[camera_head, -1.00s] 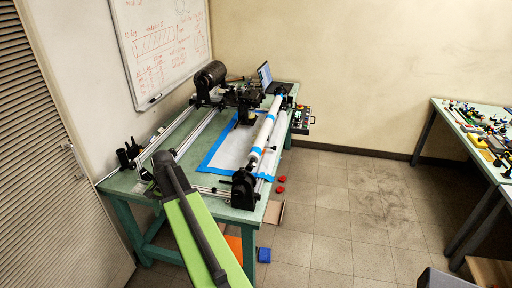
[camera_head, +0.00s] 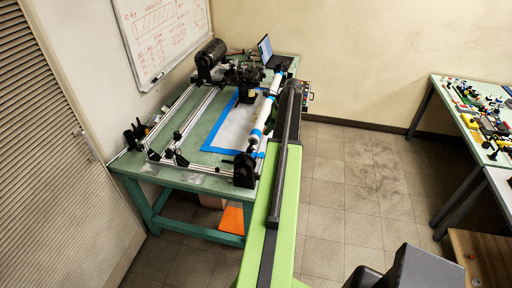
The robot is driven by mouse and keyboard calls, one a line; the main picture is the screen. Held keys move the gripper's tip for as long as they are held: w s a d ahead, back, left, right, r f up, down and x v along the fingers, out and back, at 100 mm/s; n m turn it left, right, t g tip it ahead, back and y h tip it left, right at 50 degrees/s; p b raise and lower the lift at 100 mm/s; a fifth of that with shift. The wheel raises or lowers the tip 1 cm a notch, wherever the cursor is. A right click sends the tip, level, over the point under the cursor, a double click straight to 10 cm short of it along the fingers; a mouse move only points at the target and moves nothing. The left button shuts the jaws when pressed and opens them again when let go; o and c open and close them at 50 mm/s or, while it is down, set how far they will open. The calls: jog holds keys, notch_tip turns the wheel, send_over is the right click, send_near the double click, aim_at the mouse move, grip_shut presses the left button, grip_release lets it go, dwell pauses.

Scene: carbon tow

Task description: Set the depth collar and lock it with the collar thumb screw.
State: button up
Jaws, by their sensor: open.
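I cannot make out the depth collar or its thumb screw at this size. On the green bench (camera_head: 195,180) is a black and silver rig. It has a dark cylinder (camera_head: 210,57), metal rails (camera_head: 190,115) and a black carriage (camera_head: 243,75). A white tube (camera_head: 265,107) with blue bands runs along the right side to a black end block (camera_head: 244,171). My green and black arm reaches up from the bottom, across the bench's right edge. I do not see my gripper; no jaws show at the arm's far end.
A laptop (camera_head: 266,48) stands at the bench's back. An orange sheet (camera_head: 231,220) lies under its front. A second bench (camera_head: 452,118) with many small parts stands at the right, beside a brown box (camera_head: 485,260). The tiled floor between the benches is clear.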

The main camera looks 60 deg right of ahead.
aim_at(255, 147)
jog(key=b+x, duration=1.3)
jog(key=x, duration=0.2)
jog(key=shift+f, duration=0.25)
jog(key=shift+r, duration=0.1)
